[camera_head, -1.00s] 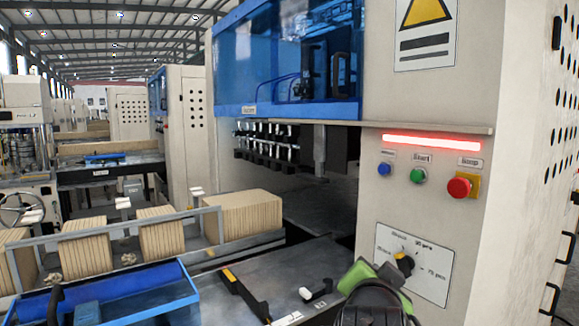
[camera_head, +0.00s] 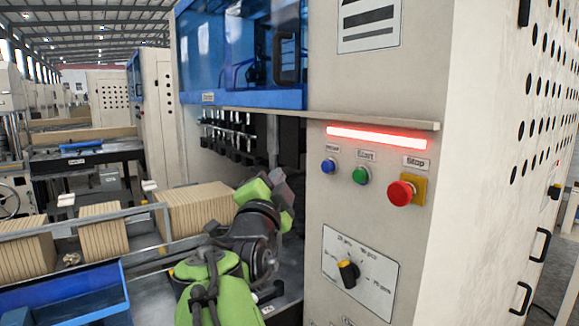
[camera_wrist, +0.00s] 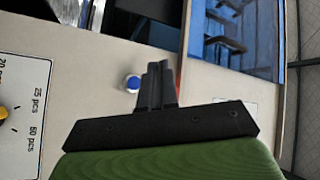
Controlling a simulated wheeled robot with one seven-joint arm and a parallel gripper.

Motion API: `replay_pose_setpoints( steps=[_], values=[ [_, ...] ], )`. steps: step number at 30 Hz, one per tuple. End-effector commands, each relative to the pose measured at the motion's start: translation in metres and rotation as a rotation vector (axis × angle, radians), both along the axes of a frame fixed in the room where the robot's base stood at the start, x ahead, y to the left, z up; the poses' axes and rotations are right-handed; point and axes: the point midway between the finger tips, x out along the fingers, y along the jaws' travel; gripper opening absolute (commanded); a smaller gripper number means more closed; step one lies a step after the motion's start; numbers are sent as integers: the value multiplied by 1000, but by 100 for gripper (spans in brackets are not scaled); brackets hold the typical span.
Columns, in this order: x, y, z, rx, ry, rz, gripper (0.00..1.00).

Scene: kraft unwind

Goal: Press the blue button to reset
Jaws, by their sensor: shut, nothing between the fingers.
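The blue button (camera_head: 328,166) is the leftmost of three controls on the beige machine front, just below a lit red strip. The wrist view shows the blue button (camera_wrist: 132,84) just left of my gripper (camera_wrist: 158,66), whose two black fingers are together and empty. The fingers appear beside the button in that view; how far they are from the panel is unclear. In the head view my green and dark arm rises left of the panel, and the fingers are hard to make out there.
The green start button (camera_head: 360,175) and red stop button (camera_head: 401,192) sit right of the blue one. A dial plate (camera_head: 360,273) is below. The blue guard (camera_head: 240,60) and a ledge (camera_head: 400,120) are above. Kraft stacks (camera_head: 198,208) stand left.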

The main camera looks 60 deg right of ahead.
Motion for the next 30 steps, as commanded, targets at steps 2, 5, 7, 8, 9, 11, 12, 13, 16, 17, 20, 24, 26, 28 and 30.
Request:
replay_pose_setpoints(
  steps=[2,5,7,8,9,11,12,13,16,17,20,24,26,28,30],
  values=[
    [-3,-5,1,1,3,-4,0],
    [-8,-15,3,2,5,-5,0],
    [-13,-24,4,3,4,-7,0],
    [-15,-28,4,4,3,-6,0],
    [-18,-34,4,4,4,-6,0],
    [-22,-42,4,4,4,-5,0],
    [-24,-47,4,4,4,-5,0],
    [-27,-51,5,3,3,-5,0],
    [-32,-63,2,3,0,-3,0],
    [-34,-66,1,3,0,-3,0],
    [-38,-74,0,3,1,-2,0],
    [-40,-78,0,1,1,-1,0],
    [-40,-78,0,1,1,-1,0],
    [-40,-78,0,1,1,-1,0],
    [-40,-78,0,1,1,-1,0]
  ],
)
